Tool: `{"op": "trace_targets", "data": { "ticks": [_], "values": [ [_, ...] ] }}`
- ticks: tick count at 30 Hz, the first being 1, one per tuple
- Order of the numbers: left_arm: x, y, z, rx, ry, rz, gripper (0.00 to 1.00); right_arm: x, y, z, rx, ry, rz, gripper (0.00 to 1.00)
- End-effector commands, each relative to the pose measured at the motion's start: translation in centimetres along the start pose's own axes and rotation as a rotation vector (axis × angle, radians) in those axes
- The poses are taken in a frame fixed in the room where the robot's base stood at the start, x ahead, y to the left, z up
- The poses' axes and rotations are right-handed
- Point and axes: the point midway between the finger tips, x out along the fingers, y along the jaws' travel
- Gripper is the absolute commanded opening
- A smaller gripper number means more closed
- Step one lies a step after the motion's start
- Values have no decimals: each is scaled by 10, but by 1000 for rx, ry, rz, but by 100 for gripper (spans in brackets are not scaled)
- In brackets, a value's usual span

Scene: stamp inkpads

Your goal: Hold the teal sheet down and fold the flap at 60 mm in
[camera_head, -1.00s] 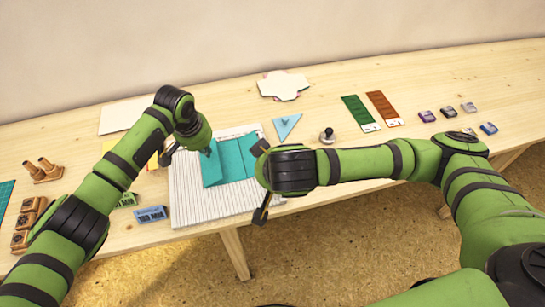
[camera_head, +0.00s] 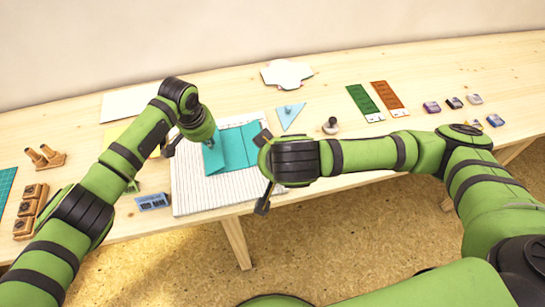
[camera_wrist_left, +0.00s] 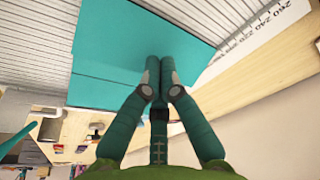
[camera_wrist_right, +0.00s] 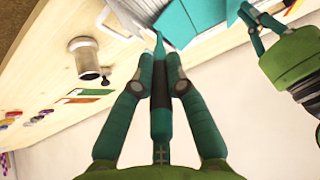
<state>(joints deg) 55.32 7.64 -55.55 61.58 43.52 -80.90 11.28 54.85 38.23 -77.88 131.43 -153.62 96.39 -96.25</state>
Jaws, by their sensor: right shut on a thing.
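The teal sheet (camera_head: 236,158) lies on a white lined board (camera_head: 195,203) with a crease across it. It fills much of the left wrist view (camera_wrist_left: 135,35). My left gripper (camera_head: 208,143) is shut, its fingertips (camera_wrist_left: 159,68) together on the sheet near the crease. My right gripper is mostly hidden behind its own wrist in the head view, at the sheet's right edge. In the right wrist view its fingers (camera_wrist_right: 160,62) are shut on a thin teal edge, which appears to be the sheet's. The exact grip is hard to see.
Green (camera_head: 362,101) and brown (camera_head: 387,97) strips lie farther right. A blue label block (camera_head: 153,202) and wooden stamps (camera_head: 29,212) are at left.

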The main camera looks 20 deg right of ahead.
Motion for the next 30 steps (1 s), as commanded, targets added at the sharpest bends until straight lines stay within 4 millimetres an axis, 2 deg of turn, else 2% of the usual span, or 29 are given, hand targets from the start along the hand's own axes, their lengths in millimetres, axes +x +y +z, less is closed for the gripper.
{"op": "trace_targets", "data": {
  "ticks": [30],
  "values": [
    [26,0,7,0,0,1,0,12,0,8,0,0,0,0]
  ]
}}
